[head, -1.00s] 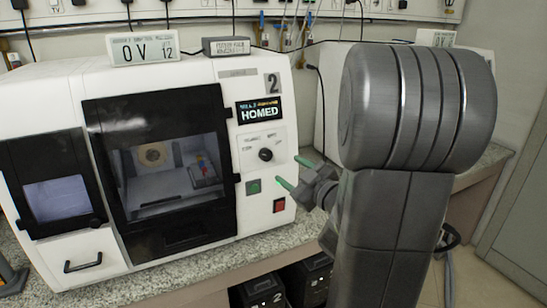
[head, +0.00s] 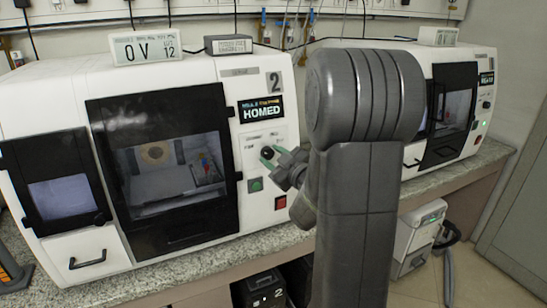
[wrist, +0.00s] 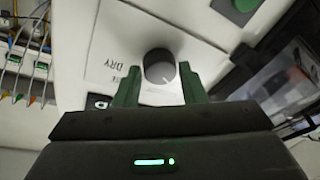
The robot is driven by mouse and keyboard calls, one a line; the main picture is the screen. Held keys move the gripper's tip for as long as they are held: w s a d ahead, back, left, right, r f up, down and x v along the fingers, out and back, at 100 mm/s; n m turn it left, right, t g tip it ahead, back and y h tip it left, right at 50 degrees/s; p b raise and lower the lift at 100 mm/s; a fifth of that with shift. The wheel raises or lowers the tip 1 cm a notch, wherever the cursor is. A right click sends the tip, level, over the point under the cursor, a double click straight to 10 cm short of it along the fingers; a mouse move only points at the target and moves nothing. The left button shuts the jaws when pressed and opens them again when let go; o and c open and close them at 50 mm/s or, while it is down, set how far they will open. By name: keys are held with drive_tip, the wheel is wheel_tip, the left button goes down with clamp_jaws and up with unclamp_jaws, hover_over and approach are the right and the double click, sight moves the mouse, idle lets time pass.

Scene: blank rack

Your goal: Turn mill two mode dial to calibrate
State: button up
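The mill labelled 2 (head: 225,160) is a white machine with a black-framed window and a screen reading HOMED (head: 262,110). Its mode dial (head: 267,152) is a dark round knob below that screen. My gripper (head: 270,158) is at the dial, with green fingertips. In the wrist view, the dial (wrist: 159,67) sits between the two open green fingers (wrist: 160,88), one on each side. A gap shows on the left; contact on the right is unclear. The label DRY is readable beside the dial; the other labels are hidden or too small to read.
A green button (head: 255,185) and a red button (head: 280,202) are on the panel just below the dial. A second white mill (head: 455,100) stands to the right on the granite counter (head: 200,260). A meter (head: 146,48) sits on top of mill 2.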

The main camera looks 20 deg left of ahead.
drive_tip(key=c, duration=0.5)
drive_tip(key=shift+f, duration=0.1)
drive_tip(key=m+t+b, duration=0.1)
drive_tip(key=m+b, duration=0.2)
drive_tip(key=shift+s+f+m, duration=0.1)
drive_tip(key=shift+f+m, duration=0.05)
drive_tip(key=shift+m, duration=0.25)
drive_tip(key=shift+a+m+t+h+b, duration=0.1)
drive_tip(key=shift+m+t+b, duration=0.15)
drive_tip(key=shift+m+b, duration=0.45)
drive_tip(key=shift+d+m+t+h+b, duration=0.1)
drive_tip(key=shift+m+t+b, duration=0.2)
drive_tip(key=shift+m, duration=0.8)
drive_tip(key=shift+a+m+t+h+b, duration=0.1)
drive_tip(key=shift+m+t+b, duration=0.25)
drive_tip(key=shift+m, duration=0.55)
drive_tip(key=o, duration=1)
drive_tip(key=shift+c, duration=0.2)
